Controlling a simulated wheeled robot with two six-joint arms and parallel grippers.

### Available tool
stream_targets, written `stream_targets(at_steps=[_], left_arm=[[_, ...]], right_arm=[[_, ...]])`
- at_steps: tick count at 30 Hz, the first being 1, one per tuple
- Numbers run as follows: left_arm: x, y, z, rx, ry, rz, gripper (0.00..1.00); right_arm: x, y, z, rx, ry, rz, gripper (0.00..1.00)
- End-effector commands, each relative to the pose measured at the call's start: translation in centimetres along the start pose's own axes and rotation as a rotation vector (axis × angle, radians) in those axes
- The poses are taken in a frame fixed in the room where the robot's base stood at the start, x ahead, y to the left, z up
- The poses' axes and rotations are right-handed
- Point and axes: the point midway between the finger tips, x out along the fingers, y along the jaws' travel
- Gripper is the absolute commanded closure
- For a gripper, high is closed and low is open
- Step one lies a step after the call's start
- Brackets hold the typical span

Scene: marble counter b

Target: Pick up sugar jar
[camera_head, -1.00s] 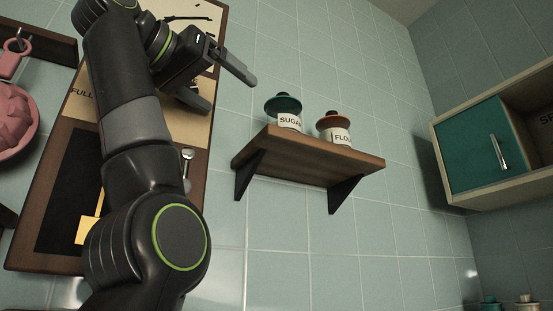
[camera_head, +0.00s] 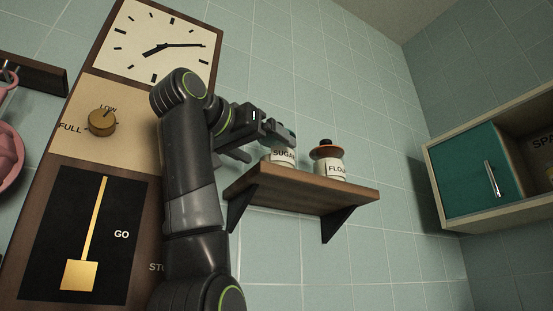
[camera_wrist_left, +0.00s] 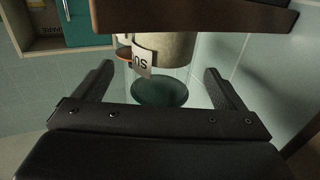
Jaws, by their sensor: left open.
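The sugar jar (camera_head: 284,157) stands upright on a small wooden wall shelf (camera_head: 300,195), at its left end. In the head view my left gripper (camera_head: 266,146) covers its lid and upper part. My left gripper is open, with its fingers at the jar's upper left. In the left wrist view, which is upside down, the pale jar body with its label (camera_wrist_left: 168,48) and teal lid (camera_wrist_left: 160,92) show between the open fingers (camera_wrist_left: 158,70). I see no clear contact with either finger. My right gripper is not in view.
A flour jar (camera_head: 330,168) with an orange-brown lid stands close to the right of the sugar jar. A teal-doored wall cabinet (camera_head: 475,180) is at the right. A large clock panel (camera_head: 160,45) is on the tiled wall behind my arm.

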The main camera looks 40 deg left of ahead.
Motion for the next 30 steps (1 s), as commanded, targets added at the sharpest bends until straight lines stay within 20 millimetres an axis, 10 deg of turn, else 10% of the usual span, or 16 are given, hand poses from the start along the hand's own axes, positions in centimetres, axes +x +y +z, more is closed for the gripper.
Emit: stream_targets(at_steps=[18,30], left_arm=[[4.3,-0.2,-0.2,-0.001,0.0,0.0,0.09],[4.3,-0.2,-0.1,-0.001,-0.002,0.0,0.62]], right_arm=[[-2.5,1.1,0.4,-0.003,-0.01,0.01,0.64],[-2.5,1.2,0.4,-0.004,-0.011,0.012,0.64]])
